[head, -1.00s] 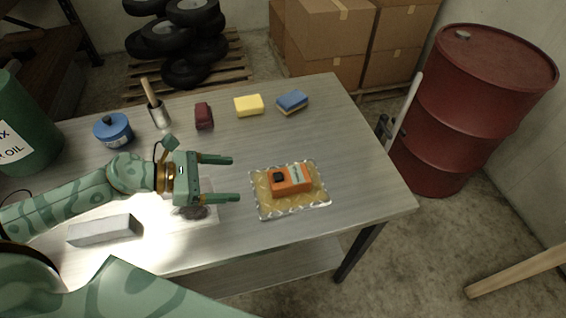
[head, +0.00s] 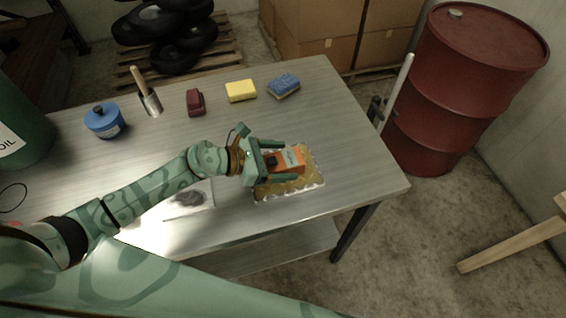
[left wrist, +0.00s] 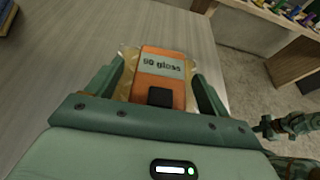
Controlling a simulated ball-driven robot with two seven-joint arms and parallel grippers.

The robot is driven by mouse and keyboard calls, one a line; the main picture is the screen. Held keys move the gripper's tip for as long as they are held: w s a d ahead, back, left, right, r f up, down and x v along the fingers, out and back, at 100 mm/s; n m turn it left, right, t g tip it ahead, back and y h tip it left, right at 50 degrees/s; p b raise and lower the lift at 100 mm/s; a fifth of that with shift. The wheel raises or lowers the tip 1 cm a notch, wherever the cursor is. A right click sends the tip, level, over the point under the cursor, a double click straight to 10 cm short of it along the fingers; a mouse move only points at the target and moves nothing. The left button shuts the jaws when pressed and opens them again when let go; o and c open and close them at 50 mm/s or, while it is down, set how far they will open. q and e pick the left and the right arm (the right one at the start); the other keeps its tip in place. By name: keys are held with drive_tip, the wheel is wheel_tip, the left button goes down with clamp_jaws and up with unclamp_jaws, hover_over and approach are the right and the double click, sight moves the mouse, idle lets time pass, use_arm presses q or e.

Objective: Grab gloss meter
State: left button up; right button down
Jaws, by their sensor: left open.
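The gloss meter (head: 291,161) is an orange block with a pale label and a black knob.
A red drum (head: 465,90) stands beyond the table's right edge.

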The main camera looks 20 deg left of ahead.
use_arm(q)
drive_tip(key=shift+w+d+f, duration=0.2)
drive_tip(key=shift+w+d, duration=0.05)
drive_tip(key=shift+d, duration=0.1)
drive_tip(key=c, duration=1.3)
drive_tip(key=shift+r, duration=0.1)
